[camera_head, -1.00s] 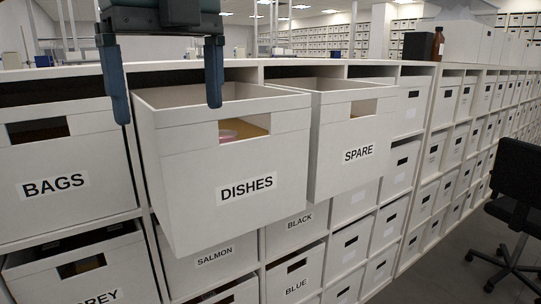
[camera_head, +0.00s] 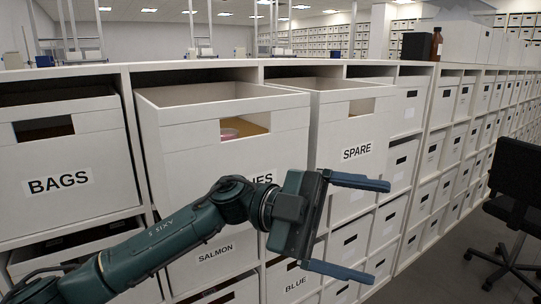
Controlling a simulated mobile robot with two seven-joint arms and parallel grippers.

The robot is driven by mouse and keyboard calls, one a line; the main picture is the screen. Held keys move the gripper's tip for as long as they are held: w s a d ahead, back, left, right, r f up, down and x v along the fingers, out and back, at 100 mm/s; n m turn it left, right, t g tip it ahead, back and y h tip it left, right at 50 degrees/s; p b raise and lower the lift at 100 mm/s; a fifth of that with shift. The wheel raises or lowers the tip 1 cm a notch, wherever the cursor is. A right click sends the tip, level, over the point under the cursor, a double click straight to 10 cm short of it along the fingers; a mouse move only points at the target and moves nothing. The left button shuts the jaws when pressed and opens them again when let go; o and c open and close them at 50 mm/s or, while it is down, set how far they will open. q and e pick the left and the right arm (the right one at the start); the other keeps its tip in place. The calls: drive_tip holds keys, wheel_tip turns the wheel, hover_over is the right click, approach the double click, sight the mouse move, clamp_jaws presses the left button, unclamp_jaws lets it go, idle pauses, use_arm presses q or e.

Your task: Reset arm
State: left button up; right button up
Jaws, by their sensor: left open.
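My left gripper (camera_head: 350,226) is open and empty, with its two fingers spread one above the other and pointing right. It is in front of the white drawers, below the SPARE drawer's label. My left arm comes in from the lower left and covers part of the DISHES drawer (camera_head: 190,140), whose label is mostly hidden. The DISHES drawer is pulled out and something pinkish shows through its handle slot. The SPARE drawer (camera_head: 341,120) is also pulled out. My right gripper is not in view.
The BAGS drawer (camera_head: 105,165) is at the left. The SALMON (camera_head: 190,277) and BLUE (camera_head: 310,267) drawers lie below, partly behind my arm. A black chair (camera_head: 515,190) stands at the right on open floor. A brown bottle (camera_head: 437,43) stands on the shelf top.

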use_arm(q)
drive_tip(key=w+a+f+n+t+h, duration=0.3)
drive_tip(key=w+f+n+t, duration=0.15)
drive_tip(key=n+t, duration=0.5)
drive_tip(key=w+a+f+n+t+h, duration=0.2)
drive_tip(key=w+f+n+t+h, duration=0.25)
drive_tip(key=n+t, duration=0.5)
drive_tip(key=a+f+n+t+y, duration=0.4)
drive_tip(key=f+y, duration=0.2)
drive_tip(key=f, duration=0.2)
drive_tip(key=a+f+n+t+y, duration=0.4)
drive_tip(key=f+n+y, duration=0.1)
drive_tip(key=f+y, duration=0.15)
drive_tip(key=s+a+f+n+g+y, duration=0.1)
drive_tip(key=s+a+f+g+y, duration=0.1)
drive_tip(key=s+f, duration=0.4)
drive_tip(key=s+a+f+n+g+y, duration=0.1)
drive_tip(key=s+a+f+g+y, duration=0.2)
drive_tip(key=s+a+f, duration=0.3)
drive_tip(key=s+a+f+n+g+y, duration=0.1)
drive_tip(key=s+a+f, duration=0.4)
drive_tip(key=f, duration=0.7)
drive_tip(key=s+g+y, duration=0.1)
drive_tip(key=y, duration=0.1)
drive_tip(key=shift+f+y, duration=0.3)
drive_tip(key=shift+c, duration=0.4)
